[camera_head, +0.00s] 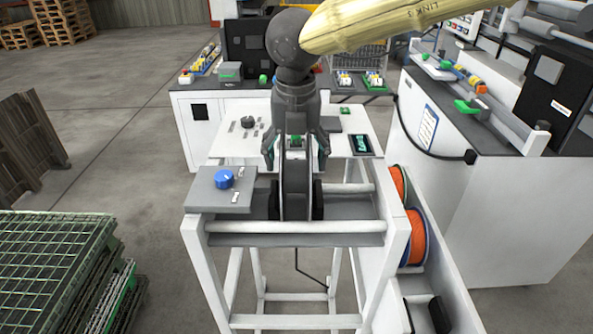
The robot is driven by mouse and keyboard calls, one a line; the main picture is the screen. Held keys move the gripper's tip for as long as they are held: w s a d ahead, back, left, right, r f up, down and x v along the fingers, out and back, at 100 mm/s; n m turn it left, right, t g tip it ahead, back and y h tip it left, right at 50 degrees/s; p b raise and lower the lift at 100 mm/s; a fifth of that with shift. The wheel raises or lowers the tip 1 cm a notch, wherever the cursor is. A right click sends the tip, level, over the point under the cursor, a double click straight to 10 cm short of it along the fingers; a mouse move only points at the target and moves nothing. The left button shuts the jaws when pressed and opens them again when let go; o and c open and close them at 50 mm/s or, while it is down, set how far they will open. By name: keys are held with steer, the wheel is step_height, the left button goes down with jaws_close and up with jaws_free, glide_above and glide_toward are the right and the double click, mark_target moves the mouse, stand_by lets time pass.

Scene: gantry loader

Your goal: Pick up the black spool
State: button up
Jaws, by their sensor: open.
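The black spool (295,190) stands upright, seen nearly edge-on, in the grey tray (350,206) of a white frame stand. Dark rounded parts show on both sides of its lower half. My gripper (296,158) points down over the spool's upper part. Its fingers are open, one on the left and one on the right of the spool. Whether either finger touches it cannot be told. The gripper body hides the area behind the spool's top.
A grey panel with a blue knob (224,178) is left of the tray. Orange spools (414,237) stand in a white rack at the right. A white machine cabinet (500,190) is farther right. Green wire crates (50,265) sit at the lower left.

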steer(key=shift+s+r, duration=0.1)
steer(key=shift+s, duration=0.15)
steer(key=shift+c, duration=0.6)
steer(key=shift+w, duration=0.15)
steer(key=c, duration=1.4)
